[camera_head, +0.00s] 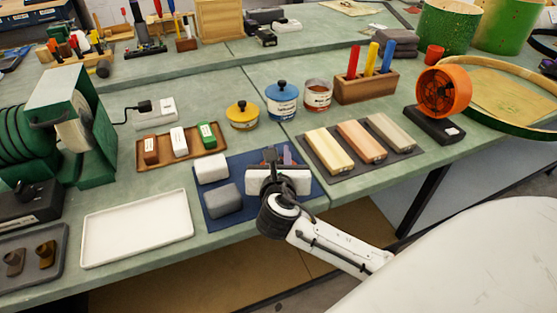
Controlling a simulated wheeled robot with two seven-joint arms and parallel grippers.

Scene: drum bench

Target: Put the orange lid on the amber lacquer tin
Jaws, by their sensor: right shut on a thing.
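The open tin (318,95), with a reddish-brown band on its label, stands on the bench without a lid and seems to be the amber lacquer tin. I cannot pick out an orange lid. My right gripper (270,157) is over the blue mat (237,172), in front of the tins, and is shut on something. The gripper body hides most of what it holds; small dark and mauve-red parts show at the fingers. My left gripper is not in view.
A yellow-lidded tin (242,117) and a blue-lidded tin (282,102) stand left of the open tin. A wooden block with coloured sticks (365,88) is close on its right. White (212,168) and grey (223,201) blocks lie on the mat. An orange fan (443,91) stands farther right.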

